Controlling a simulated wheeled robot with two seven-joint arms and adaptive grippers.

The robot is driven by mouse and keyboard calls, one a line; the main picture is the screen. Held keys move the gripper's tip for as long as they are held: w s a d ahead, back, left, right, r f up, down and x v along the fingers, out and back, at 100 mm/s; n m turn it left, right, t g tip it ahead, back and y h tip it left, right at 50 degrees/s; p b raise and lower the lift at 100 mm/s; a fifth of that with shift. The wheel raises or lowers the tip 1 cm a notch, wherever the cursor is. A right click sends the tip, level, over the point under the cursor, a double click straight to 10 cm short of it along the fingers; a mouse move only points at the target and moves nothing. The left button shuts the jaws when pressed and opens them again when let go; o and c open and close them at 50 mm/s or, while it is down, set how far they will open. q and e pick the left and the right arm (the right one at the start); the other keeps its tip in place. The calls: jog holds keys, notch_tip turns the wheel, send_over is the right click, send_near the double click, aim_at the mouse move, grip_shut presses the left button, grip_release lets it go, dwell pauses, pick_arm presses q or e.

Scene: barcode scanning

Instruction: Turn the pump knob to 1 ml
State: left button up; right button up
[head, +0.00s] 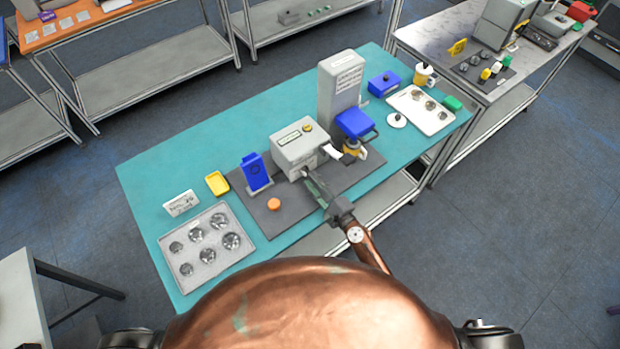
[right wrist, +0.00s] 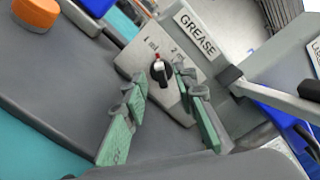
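The pump is a grey box (head: 300,150) labelled GREASE in the right wrist view (right wrist: 225,70). Its black knob (right wrist: 159,72) sits on a light plate with small printed marks, including a 2; the other print is too small to read surely. A red mark shows at the knob's upper end, toward the print. My right gripper (right wrist: 162,80) is open, its green fingers on either side of the knob with visible gaps; I cannot tell whether either touches it. In the head view the right gripper (head: 316,186) is at the pump's front. My left gripper is out of view.
A dark mat (head: 255,212) lies under the pump on the teal table (head: 150,165). Around it are an orange disc (head: 274,204), a blue stand (head: 256,172), a yellow tray (head: 217,183), a grey parts tray (head: 205,270) and a blue-topped device (head: 355,123) to the right.

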send_over(329, 201)
jog(key=s, duration=0.3)
jog(key=shift+a, duration=0.15)
jog(key=shift+s, duration=0.3)
